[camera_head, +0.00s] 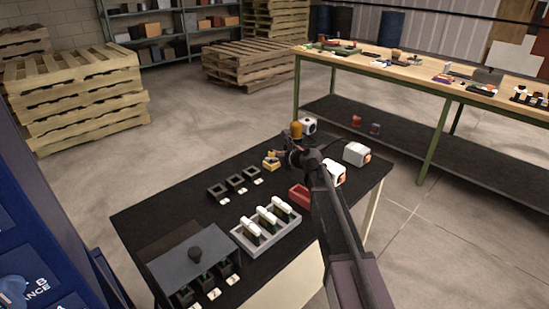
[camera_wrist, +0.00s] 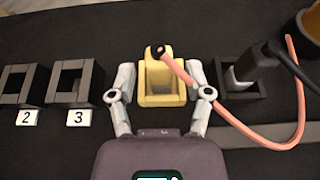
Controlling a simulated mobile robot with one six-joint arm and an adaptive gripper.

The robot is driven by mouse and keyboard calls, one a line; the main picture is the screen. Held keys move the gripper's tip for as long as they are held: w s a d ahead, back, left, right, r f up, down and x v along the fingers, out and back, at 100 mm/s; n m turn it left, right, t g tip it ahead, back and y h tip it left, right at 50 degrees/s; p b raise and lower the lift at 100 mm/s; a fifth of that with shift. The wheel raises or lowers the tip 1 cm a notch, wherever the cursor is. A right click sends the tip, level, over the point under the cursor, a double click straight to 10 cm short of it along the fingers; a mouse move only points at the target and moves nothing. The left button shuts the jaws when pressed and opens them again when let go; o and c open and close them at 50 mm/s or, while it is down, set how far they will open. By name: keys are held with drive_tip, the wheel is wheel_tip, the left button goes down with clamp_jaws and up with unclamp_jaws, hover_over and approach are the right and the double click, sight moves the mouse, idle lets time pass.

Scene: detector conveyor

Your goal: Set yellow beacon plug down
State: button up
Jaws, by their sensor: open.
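The yellow beacon plug (camera_wrist: 147,97) is a blocky yellow piece with a recess in its middle. A pink cable (camera_wrist: 190,85) with a dark end meets its far side. My gripper (camera_wrist: 161,80) is open, with one finger on each side of the plug and small gaps visible. In the head view the yellow plug (camera_head: 271,162) is at the far part of the black table, just left of my gripper (camera_head: 284,157). An amber beacon (camera_head: 296,130) stands behind it. What lies directly under the plug is hidden.
Dark square sockets (camera_wrist: 72,82), labelled 2 and 3, are left of the plug. A dark holder with a black-cabled plug (camera_wrist: 245,75) is close on the right. The head view shows a grey rack (camera_head: 240,237), red tray (camera_head: 300,196) and white boxes (camera_head: 356,153).

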drive_tip(key=shift+r, duration=0.1)
drive_tip(key=shift+r, duration=0.15)
drive_tip(key=p+v, duration=0.5)
drive_tip(key=v, duration=0.7)
idle(0.5)
